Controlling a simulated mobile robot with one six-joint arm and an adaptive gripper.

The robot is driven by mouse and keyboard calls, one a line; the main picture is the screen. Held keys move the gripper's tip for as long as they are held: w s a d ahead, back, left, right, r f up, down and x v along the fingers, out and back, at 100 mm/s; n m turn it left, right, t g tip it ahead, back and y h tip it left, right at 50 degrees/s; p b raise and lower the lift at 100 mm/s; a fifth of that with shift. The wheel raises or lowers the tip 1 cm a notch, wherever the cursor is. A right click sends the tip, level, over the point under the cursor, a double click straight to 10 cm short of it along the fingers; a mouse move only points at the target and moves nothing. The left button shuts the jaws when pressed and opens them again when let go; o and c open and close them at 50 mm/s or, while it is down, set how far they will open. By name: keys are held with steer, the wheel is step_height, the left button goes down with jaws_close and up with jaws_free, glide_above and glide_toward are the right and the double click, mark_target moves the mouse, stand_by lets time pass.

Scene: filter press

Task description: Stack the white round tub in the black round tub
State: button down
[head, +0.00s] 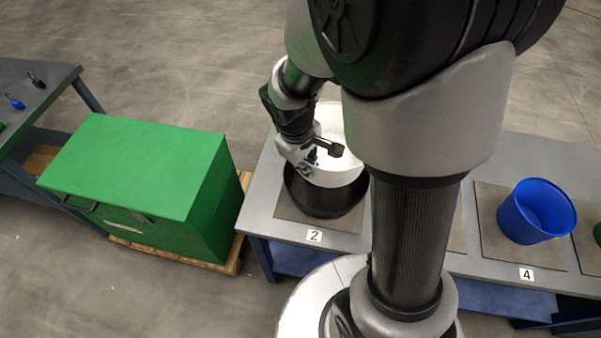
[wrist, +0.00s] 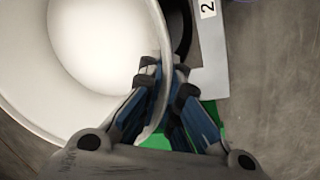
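The white round tub (head: 340,177) is at the black round tub (head: 323,203) on the mat marked 2. Its lower part is hidden by the black tub's rim, so it appears to sit at least partly inside; I cannot tell how deep. My gripper (head: 318,158) is at the white tub's near-left rim. In the wrist view the white tub (wrist: 95,45) fills the left side, and its rim passes between the fingertips of my gripper (wrist: 166,80), which look closed on it. A dark strip of the black tub (wrist: 182,30) shows beyond the rim.
A blue tub (head: 537,211) stands on the mat marked 4 on the grey table (head: 525,160). A green tub (head: 597,233) is cut off at the right edge. A large green box (head: 140,175) on a pallet stands left of the table. My arm hides the table's middle.

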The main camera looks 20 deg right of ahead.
step_height(320, 180, down, 11)
steer(key=b, duration=0.4)
steer(key=shift+f, duration=0.2)
steer(key=shift+a+f, duration=0.1)
steer(key=shift+f+b, duration=0.5)
steer(key=shift+b, duration=0.3)
steer(key=c, duration=2.1)
jaws_free()
steer(key=shift+r, duration=0.1)
